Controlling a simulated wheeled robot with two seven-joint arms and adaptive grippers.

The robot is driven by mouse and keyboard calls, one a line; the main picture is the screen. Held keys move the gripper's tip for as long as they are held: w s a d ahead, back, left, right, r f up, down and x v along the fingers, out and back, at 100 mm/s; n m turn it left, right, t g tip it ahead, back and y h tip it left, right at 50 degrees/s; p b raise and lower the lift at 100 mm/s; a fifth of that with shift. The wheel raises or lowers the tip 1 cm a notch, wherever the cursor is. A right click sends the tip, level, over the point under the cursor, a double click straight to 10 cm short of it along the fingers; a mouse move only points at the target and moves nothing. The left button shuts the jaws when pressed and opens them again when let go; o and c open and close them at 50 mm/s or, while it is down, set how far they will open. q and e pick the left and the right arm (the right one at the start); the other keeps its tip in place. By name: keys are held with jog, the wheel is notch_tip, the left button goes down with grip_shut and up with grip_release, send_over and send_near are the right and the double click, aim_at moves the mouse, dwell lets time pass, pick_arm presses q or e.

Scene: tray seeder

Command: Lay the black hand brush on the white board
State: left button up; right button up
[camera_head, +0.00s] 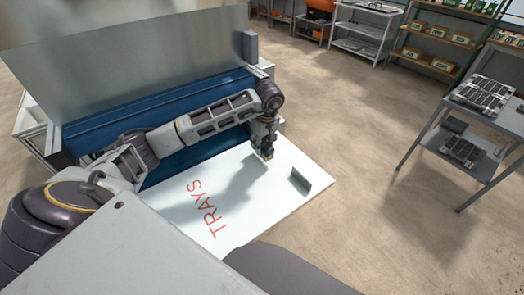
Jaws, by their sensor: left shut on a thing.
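The white board (285,205), marked "TRAYS" in red letters, lies flat in front of the blue machine bed. My left arm reaches in from the left across the bed, and my left gripper (266,150) points down over the far part of the board. It is shut on a small dark thing with a pale tan end (267,156), which I take to be the black hand brush; the gripper hides most of it. I cannot tell whether it touches the board. My right gripper is not in view.
A small grey upright plate (301,181) stands on the board near its right edge. A clear panel (130,60) rises behind the blue bed (150,105). A grey rack (430,135) with black trays stands at right. The board's near half is bare.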

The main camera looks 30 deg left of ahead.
pick_arm(q)
jog(key=shift+f, duration=1.9)
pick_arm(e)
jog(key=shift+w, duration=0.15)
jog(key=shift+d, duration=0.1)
pick_arm(q)
jog(key=o, duration=0.7)
jog(key=shift+f, duration=0.1)
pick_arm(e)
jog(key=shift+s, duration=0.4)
